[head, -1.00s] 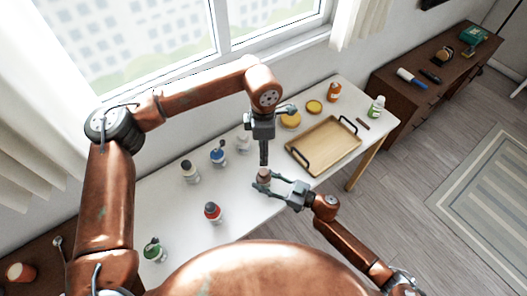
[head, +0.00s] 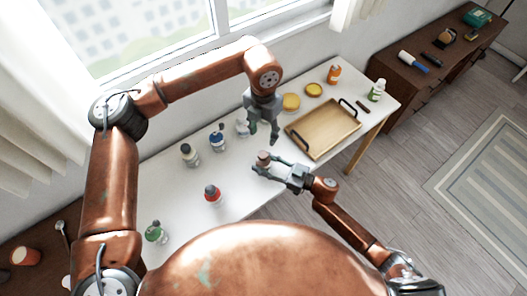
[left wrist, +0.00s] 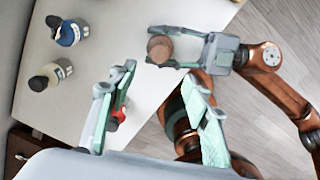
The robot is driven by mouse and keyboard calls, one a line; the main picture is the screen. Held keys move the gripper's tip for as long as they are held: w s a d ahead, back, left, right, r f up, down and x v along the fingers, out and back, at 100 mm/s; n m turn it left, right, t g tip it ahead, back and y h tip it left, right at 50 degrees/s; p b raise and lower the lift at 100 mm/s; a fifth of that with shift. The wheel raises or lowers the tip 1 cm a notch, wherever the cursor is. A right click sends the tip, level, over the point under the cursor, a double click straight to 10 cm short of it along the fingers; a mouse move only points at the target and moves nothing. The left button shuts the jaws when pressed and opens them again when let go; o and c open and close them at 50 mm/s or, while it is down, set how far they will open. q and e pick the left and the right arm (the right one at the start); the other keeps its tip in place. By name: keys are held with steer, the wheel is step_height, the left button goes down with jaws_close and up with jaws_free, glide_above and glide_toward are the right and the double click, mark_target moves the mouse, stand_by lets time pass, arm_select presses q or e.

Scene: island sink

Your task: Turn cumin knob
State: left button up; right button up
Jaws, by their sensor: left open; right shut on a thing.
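A small bottle with a brown cap (head: 263,157) is held between the fingers of my right gripper (head: 264,167), over the front edge of the white table. Its label is too small to read, so I cannot tell if it is the cumin. In the left wrist view the brown cap (left wrist: 160,49) faces the camera and the right gripper (left wrist: 170,48) is around the bottle. My left gripper (head: 263,134) is open and empty, above and behind the bottle, apart from it. Its two spread fingers also show in the left wrist view (left wrist: 155,105).
Bottles with white (head: 189,154), blue (head: 217,138), red (head: 212,194) and green (head: 155,232) parts stand on the white table (head: 180,195).

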mark_target(263, 154)
arm_select(q)
step_height(263, 154, down, 12)
stand_by(0.6)
steer(key=shift+c, duration=0.7)
steer(key=c, duration=1)
steer(key=m, duration=0.5)
steer(key=shift+c, duration=0.2)
steer(key=o, duration=1.2)
